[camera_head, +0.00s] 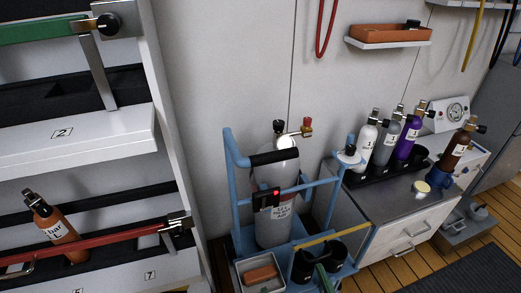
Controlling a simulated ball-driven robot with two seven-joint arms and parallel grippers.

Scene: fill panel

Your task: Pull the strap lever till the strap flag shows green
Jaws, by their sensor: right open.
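A grey gas cylinder (275,165) stands upright in a blue cart (232,160). A dark box (266,199) with a small lit red mark sits across its front. It looks like the strap flag, and it shows red. The strap lever is not clear; I cannot tell it apart from the box. My left gripper is not in view.
A rack at left has a white shelf (75,140), an orange cylinder (55,228), a red bar (95,244) and a green bar (45,29). At right, a drawer cabinet (395,235) carries several small cylinders. Black cups (303,266) and a tray (260,258) occupy the cart's front.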

